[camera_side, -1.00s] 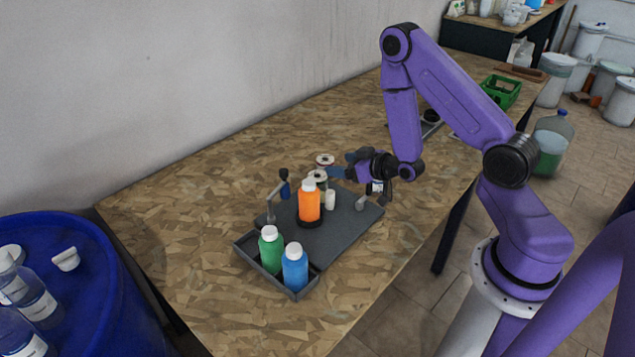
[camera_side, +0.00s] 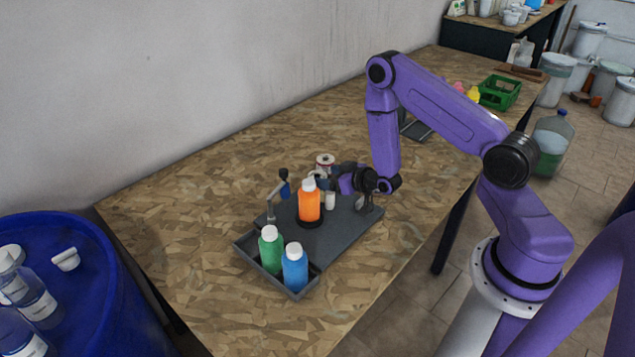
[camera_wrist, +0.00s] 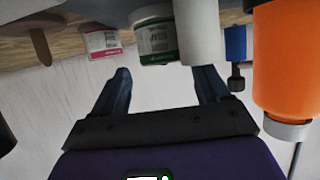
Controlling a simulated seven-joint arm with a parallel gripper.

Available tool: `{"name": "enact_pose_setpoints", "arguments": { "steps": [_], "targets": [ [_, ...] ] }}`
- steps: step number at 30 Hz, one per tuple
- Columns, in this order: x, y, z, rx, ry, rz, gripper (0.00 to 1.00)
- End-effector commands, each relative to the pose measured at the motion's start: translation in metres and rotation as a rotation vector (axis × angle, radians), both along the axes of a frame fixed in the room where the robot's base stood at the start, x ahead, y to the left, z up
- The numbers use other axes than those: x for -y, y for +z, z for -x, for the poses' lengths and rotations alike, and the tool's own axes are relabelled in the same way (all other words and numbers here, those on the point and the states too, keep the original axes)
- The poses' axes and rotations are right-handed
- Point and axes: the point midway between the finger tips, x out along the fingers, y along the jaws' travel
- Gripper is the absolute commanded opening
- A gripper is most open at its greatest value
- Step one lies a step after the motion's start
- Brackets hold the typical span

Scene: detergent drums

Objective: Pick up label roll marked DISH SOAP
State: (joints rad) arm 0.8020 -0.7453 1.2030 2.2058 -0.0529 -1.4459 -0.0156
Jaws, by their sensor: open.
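In the wrist view, which looks upside down, two label rolls show: one with a green and white label (camera_wrist: 155,38) and a smaller-looking one with a pink-red and white label (camera_wrist: 102,42). Their print is too small to read, so I cannot tell which says DISH SOAP. My gripper (camera_wrist: 165,76) is open and empty, with the green-labelled roll ahead between the lines of its fingers. In the side view a roll (camera_side: 325,160) stands behind my gripper (camera_side: 321,181), which hides most of the other roll. My gripper is low over the back of the grey tray (camera_side: 335,233).
An orange bottle (camera_side: 309,202) stands close to my gripper, with a white cylinder (camera_side: 330,200) beside it. A blue-handled tool (camera_side: 285,190) is at the left. Green (camera_side: 271,252) and blue (camera_side: 295,270) bottles sit in the tray's front compartment. The table (camera_side: 210,180) left of the tray is clear.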

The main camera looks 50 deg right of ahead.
Motion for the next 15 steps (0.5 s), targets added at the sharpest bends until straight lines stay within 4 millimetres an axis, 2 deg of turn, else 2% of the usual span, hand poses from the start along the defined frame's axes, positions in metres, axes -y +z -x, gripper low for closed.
{"name": "enact_pose_setpoints", "arguments": {
  "steps": [6,15],
  "targets": [
    [0.000,-0.008,-0.019,0.000,-0.001,0.000,0.75],
    [0.000,-0.009,-0.021,-0.001,-0.001,-0.001,0.75]
  ]
}}
